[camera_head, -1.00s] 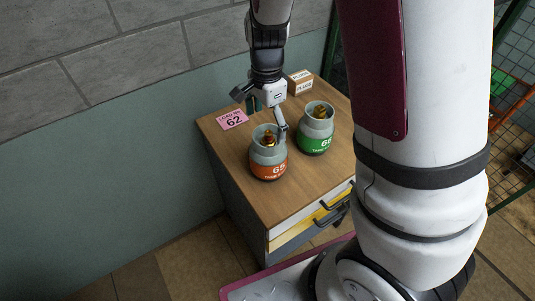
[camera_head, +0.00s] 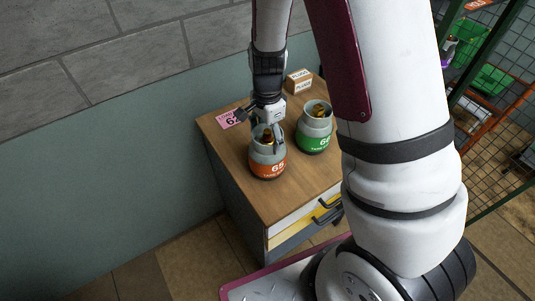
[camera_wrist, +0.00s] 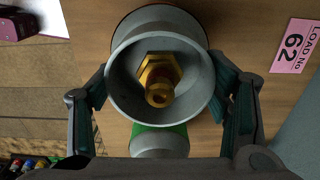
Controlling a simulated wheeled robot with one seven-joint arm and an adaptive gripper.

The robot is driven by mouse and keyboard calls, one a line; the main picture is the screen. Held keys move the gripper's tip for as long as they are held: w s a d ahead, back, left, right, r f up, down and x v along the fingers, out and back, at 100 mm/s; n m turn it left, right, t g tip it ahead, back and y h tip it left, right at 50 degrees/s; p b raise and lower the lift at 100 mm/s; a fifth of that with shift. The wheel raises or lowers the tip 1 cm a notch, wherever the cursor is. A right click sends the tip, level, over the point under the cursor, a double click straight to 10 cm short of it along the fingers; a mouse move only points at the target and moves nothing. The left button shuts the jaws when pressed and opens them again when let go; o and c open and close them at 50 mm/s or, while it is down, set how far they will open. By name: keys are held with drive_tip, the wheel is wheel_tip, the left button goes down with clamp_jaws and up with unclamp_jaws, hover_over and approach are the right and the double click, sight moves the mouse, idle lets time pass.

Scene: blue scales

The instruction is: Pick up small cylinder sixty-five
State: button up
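The small cylinder sixty-five (camera_head: 267,163), grey with an orange band, stands upright on the wooden cabinet top. In the wrist view its round grey collar (camera_wrist: 195,100) and brass valve (camera_wrist: 159,80) face the camera. My gripper (camera_head: 266,138) is above it, pointing down.
A green-banded cylinder marked like 66 (camera_head: 314,132) stands close to the right. A pink card reading 62 (camera_head: 229,119) lies on the cabinet top (camera_head: 285,200), and a small box (camera_head: 299,82) is at the back. A wall is at the left.

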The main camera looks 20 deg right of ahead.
drive_tip(key=c, duration=1.1)
drive_tip(key=shift+c, duration=0.2)
drive_tip(key=shift+r, duration=0.1)
